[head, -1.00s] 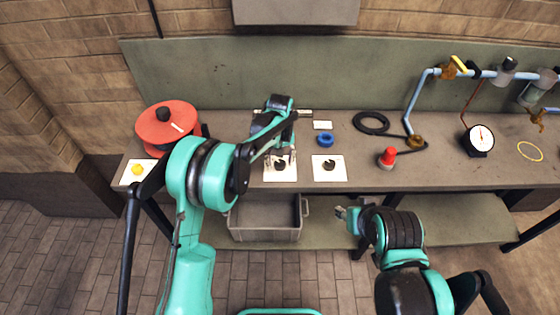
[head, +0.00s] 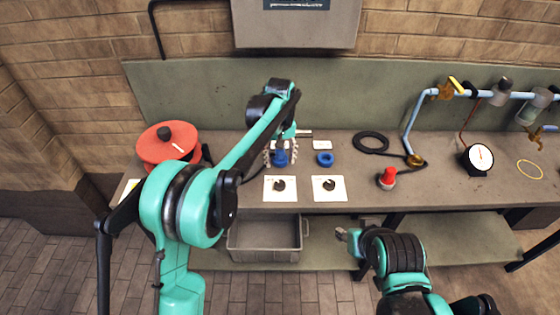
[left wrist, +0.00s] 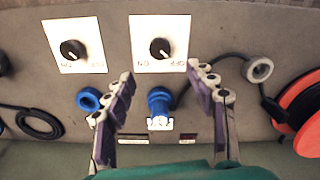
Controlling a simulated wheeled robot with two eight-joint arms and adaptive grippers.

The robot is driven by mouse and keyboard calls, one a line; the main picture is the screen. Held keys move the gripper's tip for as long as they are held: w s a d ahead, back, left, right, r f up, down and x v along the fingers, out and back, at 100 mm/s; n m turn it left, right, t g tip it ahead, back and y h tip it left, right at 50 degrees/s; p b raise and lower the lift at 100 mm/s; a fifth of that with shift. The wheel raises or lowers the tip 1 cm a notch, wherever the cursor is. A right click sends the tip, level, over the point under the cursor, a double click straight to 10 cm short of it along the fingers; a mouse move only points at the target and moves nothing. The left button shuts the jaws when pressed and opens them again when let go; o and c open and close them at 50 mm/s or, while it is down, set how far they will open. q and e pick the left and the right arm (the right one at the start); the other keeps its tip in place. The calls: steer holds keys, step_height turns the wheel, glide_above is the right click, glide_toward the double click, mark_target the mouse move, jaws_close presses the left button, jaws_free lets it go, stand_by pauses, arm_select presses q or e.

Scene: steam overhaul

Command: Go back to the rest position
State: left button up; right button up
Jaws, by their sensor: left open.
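My left gripper (head: 281,150) is open and empty over the rear middle of the workbench (head: 450,185). In the left wrist view its two fingers (left wrist: 160,72) stand apart. A blue plug-like fitting (left wrist: 158,102) lies between and below them, and it also shows in the head view (head: 280,158). Nearer the bench front are two white plates with black knobs, the left one (head: 280,188) and the right one (head: 328,188). My right gripper (head: 345,236) is in front of the bench, low and empty-looking; its opening is too small to judge.
A blue ring (head: 324,159), a black hose coil (head: 370,142), a red-topped button (head: 387,178) and a gauge (head: 479,158) sit to the right. A red reel (head: 168,144) stands at left. Pipework (head: 412,118) rises at back right. A grey bin (head: 265,241) sits below.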

stand_by(0.3)
arm_select(q)
steer(key=s+a+r+m+t+b, duration=0.1)
steer(key=s+a+r+t, duration=0.1)
steer(key=s+a+r, duration=0.4)
steer(key=s+a+r+t+b, duration=0.1)
steer(key=s+a, duration=0.4)
steer(key=s, duration=0.2)
steer(key=s+a+f+t, duration=0.2)
steer(key=s+a+f, duration=0.1)
steer(key=s, duration=0.4)
steer(key=s+a+f+m+t+b, duration=0.1)
steer(key=s+a+f+t, duration=0.1)
steer(key=s, duration=0.6)
steer(key=shift+s+a+f, duration=0.3)
steer(key=shift+a+f, duration=0.55)
steer(key=shift+a, duration=0.1)
